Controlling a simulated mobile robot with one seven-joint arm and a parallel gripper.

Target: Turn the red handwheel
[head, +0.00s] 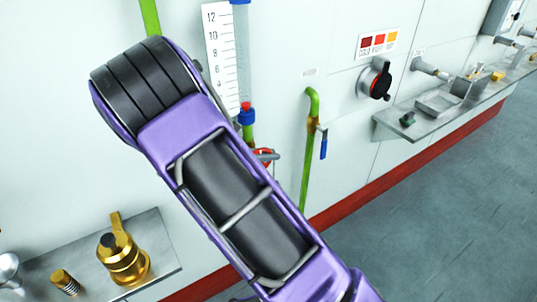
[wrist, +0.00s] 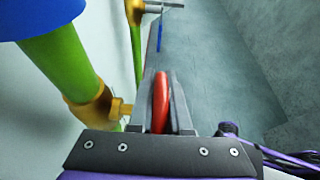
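The red handwheel (wrist: 161,100) shows nearly edge-on in the wrist view, beside the brass valve body (wrist: 97,108) on the green pipe (wrist: 62,65). My gripper (wrist: 162,90) has one dark finger on each side of the wheel's rim, with little or no gap, and looks shut on it. In the head view, the red handwheel (head: 262,151) is a small red ring by the wall, just right of my purple arm. My arm hides part of the wheel and most of my gripper there.
A green pipe with a blue lever (head: 323,146) stands to the right of the wheel. A round black and red dial (head: 375,83) and a metal shelf (head: 420,122) are farther right. A brass valve (head: 122,258) sits at lower left. Grey floor at right is clear.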

